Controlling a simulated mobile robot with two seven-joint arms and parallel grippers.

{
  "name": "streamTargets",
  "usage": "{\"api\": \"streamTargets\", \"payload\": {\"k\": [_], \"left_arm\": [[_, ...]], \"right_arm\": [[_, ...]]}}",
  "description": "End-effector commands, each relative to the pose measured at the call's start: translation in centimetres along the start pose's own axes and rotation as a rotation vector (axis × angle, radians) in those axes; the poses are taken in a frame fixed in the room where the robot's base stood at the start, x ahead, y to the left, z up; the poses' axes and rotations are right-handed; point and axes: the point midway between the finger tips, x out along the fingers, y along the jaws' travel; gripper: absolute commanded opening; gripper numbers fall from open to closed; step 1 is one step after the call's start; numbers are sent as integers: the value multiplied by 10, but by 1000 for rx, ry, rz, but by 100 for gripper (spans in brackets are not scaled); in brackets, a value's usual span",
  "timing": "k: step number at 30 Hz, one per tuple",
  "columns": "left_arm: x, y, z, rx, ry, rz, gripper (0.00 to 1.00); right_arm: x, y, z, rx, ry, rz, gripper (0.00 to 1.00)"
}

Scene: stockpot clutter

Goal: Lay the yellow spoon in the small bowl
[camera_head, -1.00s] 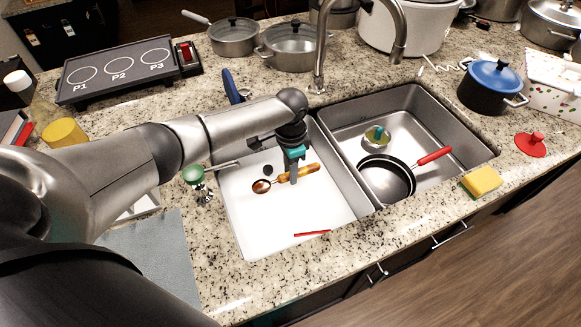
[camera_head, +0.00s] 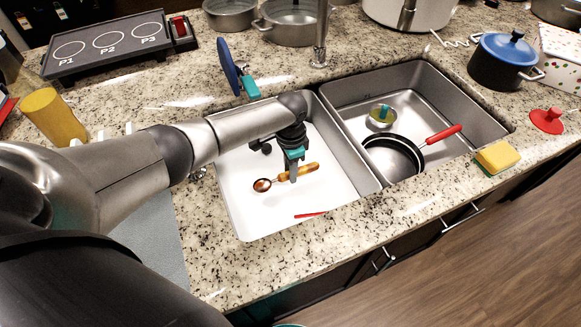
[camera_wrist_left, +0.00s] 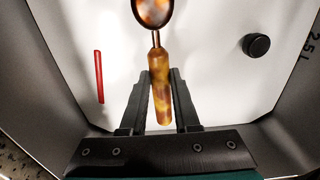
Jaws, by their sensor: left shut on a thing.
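The spoon (camera_head: 262,185) has a yellow-brown handle and a dark, shiny bowl. It is in the left sink basin in the head view. My left gripper (camera_head: 293,175) reaches down into that basin and is shut on the handle. In the left wrist view, the handle (camera_wrist_left: 160,95) lies between the two fingers, with the spoon's bowl pointing away. I cannot tell whether the spoon touches the basin floor. A small round metal vessel (camera_head: 374,122) with a teal part stands in the right basin; I cannot tell if it is the small bowl. My right gripper is out of view.
A red stick (camera_head: 310,214) and a black knob (camera_wrist_left: 257,46) lie on the left basin's white floor. A pan (camera_head: 393,157) with a red handle is in the right basin. A faucet (camera_head: 321,40) rises behind the sinks. A sponge (camera_head: 497,157) sits on the right rim.

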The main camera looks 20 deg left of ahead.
Motion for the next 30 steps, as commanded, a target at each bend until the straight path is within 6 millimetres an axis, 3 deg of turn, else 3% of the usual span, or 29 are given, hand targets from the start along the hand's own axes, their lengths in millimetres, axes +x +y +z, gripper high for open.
{"api": "streamTargets", "payload": {"k": [12, 28, 29, 30], "left_arm": [[42, 0, 0, 0, -1, 1, 0], [50, 0, 0, 0, 0, 0, 0], [50, 0, 0, 0, 0, 0, 31], [50, 0, 0, 0, 0, 0, 35]], "right_arm": [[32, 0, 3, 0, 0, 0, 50], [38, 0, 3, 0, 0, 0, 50], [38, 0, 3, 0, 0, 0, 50], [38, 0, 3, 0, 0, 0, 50]]}}
